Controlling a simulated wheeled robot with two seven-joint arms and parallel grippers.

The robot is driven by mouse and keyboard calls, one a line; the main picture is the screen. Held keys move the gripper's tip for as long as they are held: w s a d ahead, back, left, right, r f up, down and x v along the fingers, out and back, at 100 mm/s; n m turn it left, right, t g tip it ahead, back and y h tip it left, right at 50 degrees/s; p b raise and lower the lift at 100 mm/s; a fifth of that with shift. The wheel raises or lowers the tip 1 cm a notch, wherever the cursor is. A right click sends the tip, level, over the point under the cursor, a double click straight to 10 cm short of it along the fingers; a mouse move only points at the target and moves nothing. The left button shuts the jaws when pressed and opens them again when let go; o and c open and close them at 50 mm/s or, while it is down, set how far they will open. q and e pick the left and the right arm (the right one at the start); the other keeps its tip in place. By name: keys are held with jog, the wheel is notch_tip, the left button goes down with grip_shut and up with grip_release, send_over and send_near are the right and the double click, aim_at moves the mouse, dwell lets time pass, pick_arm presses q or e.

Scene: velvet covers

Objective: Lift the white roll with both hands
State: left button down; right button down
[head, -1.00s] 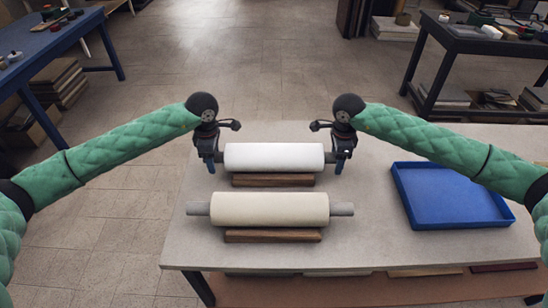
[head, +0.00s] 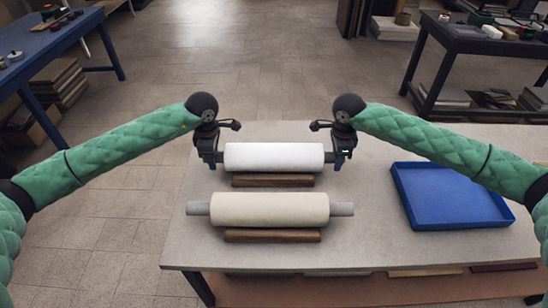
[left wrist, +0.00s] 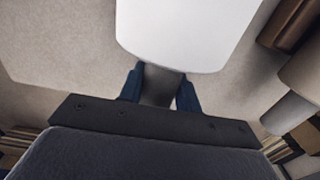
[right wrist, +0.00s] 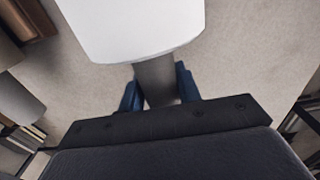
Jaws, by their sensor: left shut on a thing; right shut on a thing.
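The white roll (head: 274,157) lies level at the far side of the table, over a brown wooden block (head: 273,180). I cannot tell whether a gap separates it from the block. My left gripper (head: 218,157) is shut on the grey core end at the roll's left. The left wrist view shows the blue fingers (left wrist: 159,90) on both sides of that core (left wrist: 160,85). My right gripper (head: 336,157) is shut on the core end at the right. The right wrist view shows its fingers (right wrist: 158,88) on both sides of the core (right wrist: 156,78).
A cream roll (head: 269,209) with grey core ends rests on another wooden block (head: 272,235) nearer the front. A blue tray (head: 451,197) stands empty at the right of the table (head: 376,240). Other tables stand behind at left and right.

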pick_arm(q)
jog(key=shift+r, duration=0.25)
pick_arm(e)
jog(key=shift+r, duration=0.2)
